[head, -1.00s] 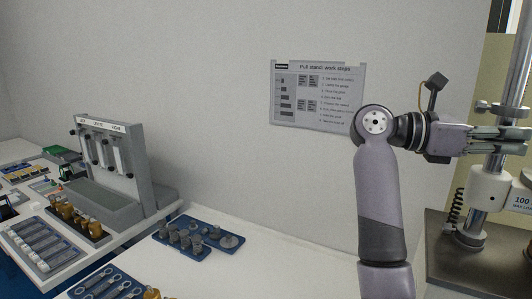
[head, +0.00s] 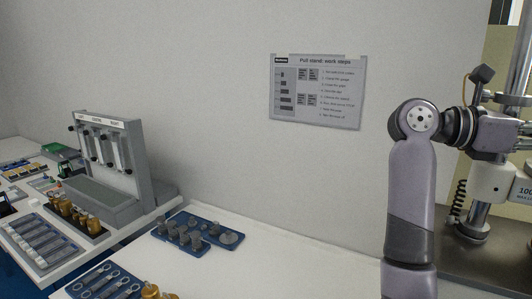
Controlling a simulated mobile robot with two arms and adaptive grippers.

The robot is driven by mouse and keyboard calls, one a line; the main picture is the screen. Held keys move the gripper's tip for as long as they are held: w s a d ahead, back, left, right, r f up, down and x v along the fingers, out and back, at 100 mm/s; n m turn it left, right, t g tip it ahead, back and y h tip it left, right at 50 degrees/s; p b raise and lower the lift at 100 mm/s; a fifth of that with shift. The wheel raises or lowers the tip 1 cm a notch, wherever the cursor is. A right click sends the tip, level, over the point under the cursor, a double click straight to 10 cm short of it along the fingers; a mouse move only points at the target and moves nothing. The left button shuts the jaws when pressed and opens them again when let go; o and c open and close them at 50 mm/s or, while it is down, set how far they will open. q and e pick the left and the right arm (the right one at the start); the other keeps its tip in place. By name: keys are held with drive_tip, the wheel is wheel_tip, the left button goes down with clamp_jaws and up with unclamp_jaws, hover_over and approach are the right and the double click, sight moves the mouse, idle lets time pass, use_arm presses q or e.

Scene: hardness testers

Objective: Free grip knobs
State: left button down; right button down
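One of my arms stands at the right; its forearm points right, so I take it as my left. Its gripper (head: 526,137) is cut off by the right edge beside the test stand's steel column (head: 515,75), so its fingers and any hold are hidden. The stand has a white block (head: 490,183) with a load label and a dark base (head: 490,258). No grip knob on it is clear to me. A grey rack (head: 145,165) at the left carries several silver units with small dark knobs (head: 94,159). My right gripper is out of view.
A blue tray (head: 196,255) holds grey discs and posts. Another blue tray (head: 132,284) holds ring-ended parts near brass pieces (head: 150,291). A work-steps sheet (head: 317,92) hangs on the wall. The white table (head: 290,270) is clear between trays and arm.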

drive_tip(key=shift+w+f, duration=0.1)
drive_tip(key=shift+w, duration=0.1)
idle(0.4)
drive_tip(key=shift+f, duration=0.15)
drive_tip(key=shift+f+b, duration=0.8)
drive_tip(key=shift+b, duration=0.6)
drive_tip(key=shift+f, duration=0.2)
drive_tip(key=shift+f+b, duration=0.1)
drive_tip(key=shift+b, duration=0.3)
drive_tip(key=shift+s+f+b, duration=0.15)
drive_tip(key=shift+b, duration=0.15)
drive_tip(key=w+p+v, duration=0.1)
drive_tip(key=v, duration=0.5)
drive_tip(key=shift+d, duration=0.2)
